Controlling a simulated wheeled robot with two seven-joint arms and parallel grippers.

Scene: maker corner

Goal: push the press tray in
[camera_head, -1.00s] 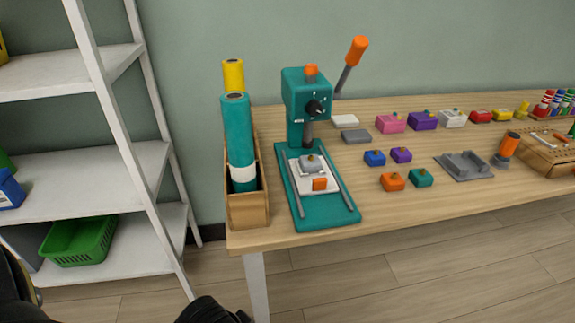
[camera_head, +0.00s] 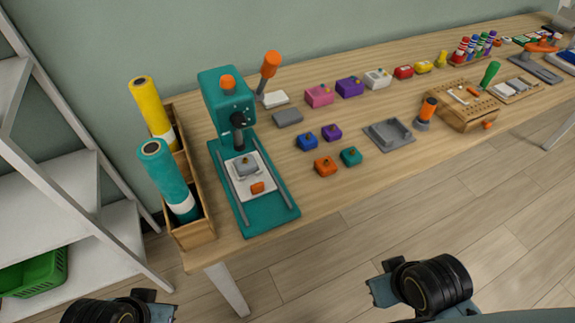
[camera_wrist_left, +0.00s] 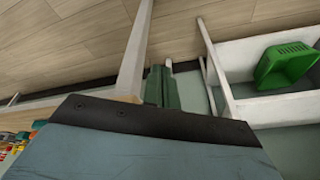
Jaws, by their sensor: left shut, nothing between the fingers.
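The teal press (camera_head: 226,95) stands at the left end of the table, with an orange-tipped lever on its right. The white press tray (camera_head: 266,178) lies between two grey rails on the teal base (camera_head: 268,216), out in front of the press head. A grey block (camera_head: 246,167) sits on the tray, with an orange piece (camera_head: 257,187) near its front edge. In the left wrist view my left gripper (camera_wrist_left: 158,86) shows as two dark fingers side by side, shut and empty, pointing past a table leg. It is away from the tray. My right gripper's fingers do not show.
A wooden box (camera_head: 195,232) with yellow and teal rolls stands close left of the press. Small coloured blocks, a grey fixture (camera_head: 389,135) and a wooden tool block (camera_head: 462,112) lie to the right. A white shelf (camera_head: 95,225) with a green bin (camera_head: 35,270) stands left.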

